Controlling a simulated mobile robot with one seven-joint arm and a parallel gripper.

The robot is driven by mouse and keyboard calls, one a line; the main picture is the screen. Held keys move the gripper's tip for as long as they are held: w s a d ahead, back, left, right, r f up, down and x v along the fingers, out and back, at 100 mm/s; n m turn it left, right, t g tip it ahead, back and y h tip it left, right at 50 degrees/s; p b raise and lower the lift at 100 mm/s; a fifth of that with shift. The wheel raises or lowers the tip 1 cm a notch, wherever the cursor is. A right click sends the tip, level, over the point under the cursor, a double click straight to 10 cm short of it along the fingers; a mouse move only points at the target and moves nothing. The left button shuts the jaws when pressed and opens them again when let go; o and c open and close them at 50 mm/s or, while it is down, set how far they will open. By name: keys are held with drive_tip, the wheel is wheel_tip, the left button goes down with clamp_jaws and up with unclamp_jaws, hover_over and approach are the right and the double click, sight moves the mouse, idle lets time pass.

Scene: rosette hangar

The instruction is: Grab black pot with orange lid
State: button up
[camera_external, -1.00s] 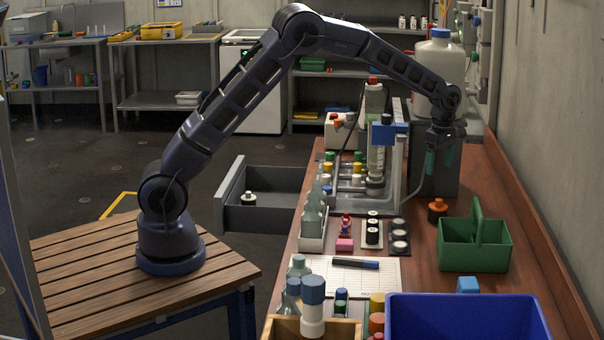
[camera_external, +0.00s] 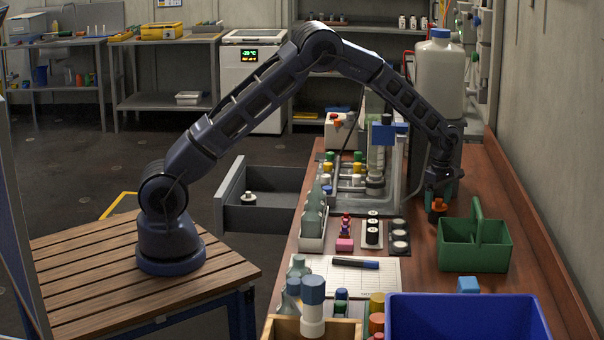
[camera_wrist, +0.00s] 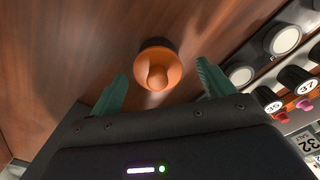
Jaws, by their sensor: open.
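The black pot with the orange lid (camera_external: 438,207) stands on the wooden bench, left of the green caddy. My gripper (camera_wrist: 160,85) is open, one finger on each side of the lid, with nothing held. I cannot tell whether a finger touches it.
A green caddy (camera_external: 473,252) stands close to the right of the pot. Black jars (camera_external: 373,232) and white-topped jars (camera_external: 399,238) stand to the left. A large white jug (camera_external: 439,75) is behind. A blue bin (camera_external: 466,318) is at the front.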

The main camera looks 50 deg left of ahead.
sight(439, 206)
wheel_tip(439, 206, down, 4)
drive_tip(key=shift+w+r, duration=0.15)
drive_tip(key=shift+r, duration=0.1)
drive_tip(key=shift+c, duration=0.4)
drive_tip(key=c, duration=1)
drive_tip(key=shift+r, duration=0.15)
